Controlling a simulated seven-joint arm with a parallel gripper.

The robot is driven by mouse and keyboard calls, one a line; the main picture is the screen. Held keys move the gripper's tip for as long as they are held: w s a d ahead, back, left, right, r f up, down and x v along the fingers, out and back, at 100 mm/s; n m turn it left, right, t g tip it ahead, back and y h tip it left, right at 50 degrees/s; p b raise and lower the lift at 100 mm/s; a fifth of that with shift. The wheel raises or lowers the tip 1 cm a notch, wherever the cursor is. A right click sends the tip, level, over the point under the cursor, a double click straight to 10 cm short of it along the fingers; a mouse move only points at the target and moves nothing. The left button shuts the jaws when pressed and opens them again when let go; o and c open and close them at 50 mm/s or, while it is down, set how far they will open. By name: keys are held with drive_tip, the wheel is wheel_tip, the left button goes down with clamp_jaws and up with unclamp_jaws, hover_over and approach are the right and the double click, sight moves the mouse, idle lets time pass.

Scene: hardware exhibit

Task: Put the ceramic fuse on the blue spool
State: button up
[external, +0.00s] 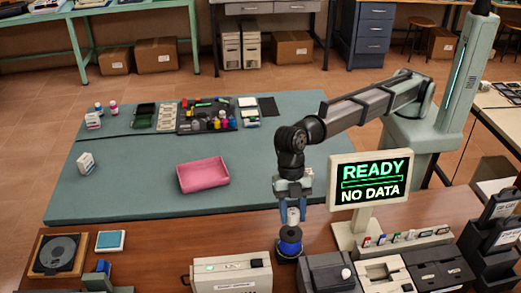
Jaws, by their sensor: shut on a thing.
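The blue spool (289,246) stands upright at the front middle, on the wooden bench by the mat's front edge. My gripper (292,208) points straight down right above it, shut on the ceramic fuse (293,216), a small whitish cylinder held upright. The fuse's lower end is at or just over the spool's top. I cannot tell whether they touch. The fingers hide part of the fuse.
A display sign (369,178) stands close to the right of my gripper. A grey-white box (231,272) is left of the spool and a dark machine (328,273) is right of it. A pink tray (203,175) lies on the green mat (125,190), which has free room around it.

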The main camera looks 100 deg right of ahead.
sight(292, 222)
drive_tip(key=shift+f, duration=1.9)
drive_tip(key=shift+f, duration=0.15)
drive_tip(key=o, duration=1.1)
drive_tip(key=v, duration=1.2)
